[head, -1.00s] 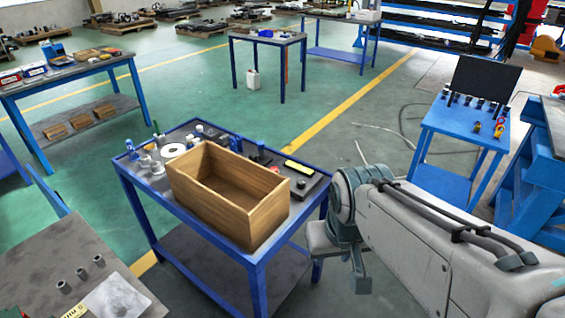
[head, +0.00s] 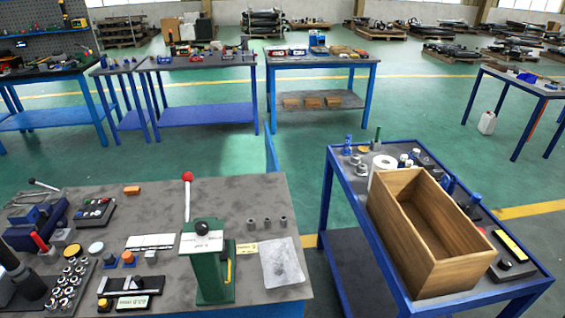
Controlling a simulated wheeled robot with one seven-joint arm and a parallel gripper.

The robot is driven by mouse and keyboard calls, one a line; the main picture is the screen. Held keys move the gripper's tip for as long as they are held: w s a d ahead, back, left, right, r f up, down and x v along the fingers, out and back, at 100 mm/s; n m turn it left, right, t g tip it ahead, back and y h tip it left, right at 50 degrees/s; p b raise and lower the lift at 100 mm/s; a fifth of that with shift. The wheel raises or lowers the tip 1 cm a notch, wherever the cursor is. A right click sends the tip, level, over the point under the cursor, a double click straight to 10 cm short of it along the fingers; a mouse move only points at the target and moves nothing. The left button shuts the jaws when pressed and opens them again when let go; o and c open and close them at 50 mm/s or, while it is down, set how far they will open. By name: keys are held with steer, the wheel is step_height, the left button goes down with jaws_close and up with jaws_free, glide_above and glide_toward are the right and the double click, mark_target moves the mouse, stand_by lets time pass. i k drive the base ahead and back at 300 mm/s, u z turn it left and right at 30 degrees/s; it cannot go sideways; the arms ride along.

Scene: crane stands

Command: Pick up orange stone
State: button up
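A small orange block (head: 132,190), which looks like the orange stone, lies on the grey workbench (head: 160,210) at the lower left, near its back edge. It lies flat with bare tabletop around it. My gripper is not in view, so its state and its distance from the block cannot be seen.
A green press with a red-knobbed lever (head: 208,260) stands at the bench's front. Tools and fittings crowd its left side. A blue table (head: 335,195) at right carries an open wooden box (head: 425,240). More blue tables stand behind, across green floor.

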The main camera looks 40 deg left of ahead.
mark_target(133, 190)
steer(key=u, duration=0.45)
steer(key=k, duration=0.55)
steer(key=u, duration=1.05)
steer(key=i, duration=0.55)
steer(key=u, duration=0.7)
steer(key=i, duration=0.75)
steer(key=u, duration=0.3)
